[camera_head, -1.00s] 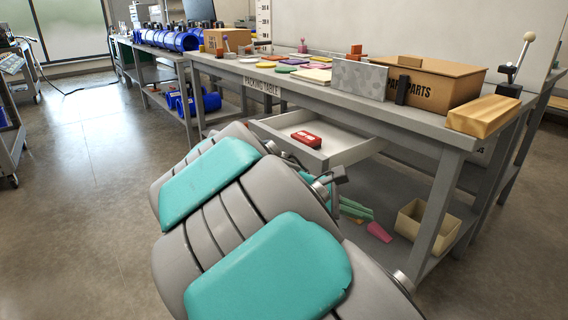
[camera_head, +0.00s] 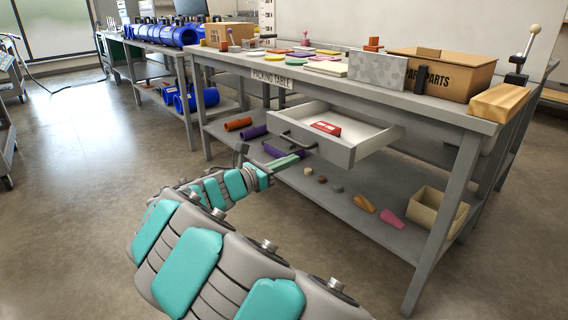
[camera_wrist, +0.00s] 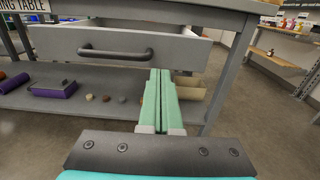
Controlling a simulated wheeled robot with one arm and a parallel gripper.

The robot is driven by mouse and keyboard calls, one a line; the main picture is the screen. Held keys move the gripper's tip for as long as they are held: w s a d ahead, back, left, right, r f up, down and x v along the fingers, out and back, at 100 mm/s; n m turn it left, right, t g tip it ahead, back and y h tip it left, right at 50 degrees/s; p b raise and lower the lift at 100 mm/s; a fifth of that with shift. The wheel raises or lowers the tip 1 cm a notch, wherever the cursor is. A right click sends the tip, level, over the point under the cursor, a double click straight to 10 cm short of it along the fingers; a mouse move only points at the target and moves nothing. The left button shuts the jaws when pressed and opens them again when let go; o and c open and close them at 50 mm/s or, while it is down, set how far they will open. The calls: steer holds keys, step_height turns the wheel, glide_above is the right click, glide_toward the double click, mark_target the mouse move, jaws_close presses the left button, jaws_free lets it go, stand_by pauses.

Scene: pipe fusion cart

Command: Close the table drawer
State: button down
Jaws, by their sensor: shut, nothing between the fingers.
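The table drawer (camera_head: 345,156) is pulled out from under the packing table (camera_head: 440,112), and a red box (camera_head: 326,128) lies inside it. The drawer's dark bar handle (camera_head: 299,143) is on its front. In the wrist view, the drawer front (camera_wrist: 190,52) faces me with the handle (camera_wrist: 115,53) left of centre. My gripper (camera_head: 296,158) is at the drawer front. Its green fingers are shut together and empty, and in the wrist view the fingertips (camera_wrist: 159,72) overlap the drawer front's lower part, right of the handle. I cannot tell whether they touch it.
The lower shelf (camera_head: 340,205) holds purple and orange pieces, small stones and an open tan box (camera_head: 437,212). The tabletop holds a cardboard box (camera_head: 440,74), a grey panel (camera_head: 377,71) and a wooden block (camera_head: 498,101).

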mark_target(322, 146)
steer(key=x, duration=0.9)
steer(key=shift+w+d, duration=0.1)
steer(key=shift+d, duration=0.15)
